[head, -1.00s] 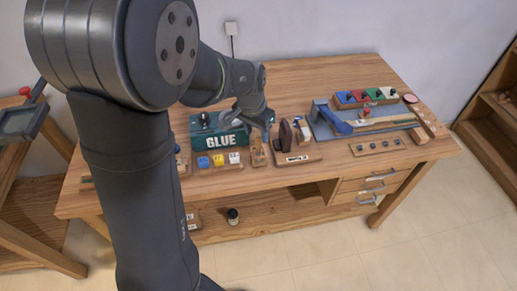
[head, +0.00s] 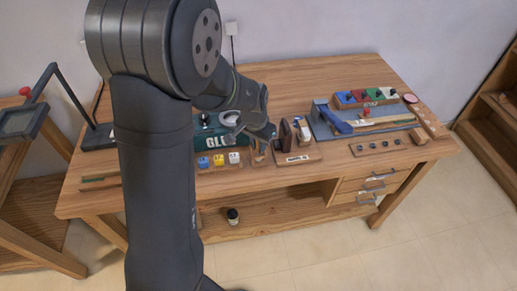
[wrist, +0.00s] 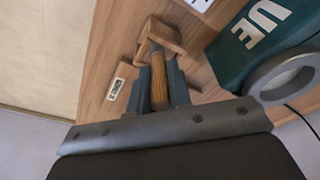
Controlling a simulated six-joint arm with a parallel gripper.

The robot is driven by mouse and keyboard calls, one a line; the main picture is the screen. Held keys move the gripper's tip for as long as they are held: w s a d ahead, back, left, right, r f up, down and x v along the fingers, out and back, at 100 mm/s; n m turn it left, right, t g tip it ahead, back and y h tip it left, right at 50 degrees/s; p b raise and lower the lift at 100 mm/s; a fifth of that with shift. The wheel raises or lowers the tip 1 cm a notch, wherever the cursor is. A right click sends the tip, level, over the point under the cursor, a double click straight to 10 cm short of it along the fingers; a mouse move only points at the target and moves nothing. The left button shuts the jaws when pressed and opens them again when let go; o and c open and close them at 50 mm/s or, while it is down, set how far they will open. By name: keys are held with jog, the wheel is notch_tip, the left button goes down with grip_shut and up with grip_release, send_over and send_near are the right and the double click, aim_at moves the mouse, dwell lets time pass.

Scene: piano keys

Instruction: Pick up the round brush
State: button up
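The round brush shows its brown wooden handle (wrist: 159,82) in the wrist view, pointing toward my gripper. Its other end lies at a small wooden holder (wrist: 162,36), and its bristles cannot be made out. The two grey fingers of my gripper (wrist: 159,76) stand on either side of the handle, very close to it. Whether they press on it cannot be told. In the head view my gripper (head: 268,135) is low over the holder (head: 259,158), which stands on the workbench between the coloured blocks and a labelled wooden stand.
The green GLUE box (head: 207,140) is close on the left, with blue, yellow and white blocks (head: 219,160) before it. A labelled wooden stand (head: 297,159) is close on the right. The workbench (head: 300,80) is bare at the back.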

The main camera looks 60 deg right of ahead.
grip_shut()
jog(key=shift+r, duration=0.8)
notch_tip(320, 180, up, 3)
jog(key=shift+f, duration=0.1)
jog(key=s+a+r, duration=0.2)
jog(key=s+r, duration=0.4)
jog(key=s, duration=0.5)
jog(key=shift+s+a+r, duration=0.15)
jog(key=shift+s+r, duration=0.1)
jog(key=shift+r, duration=0.1)
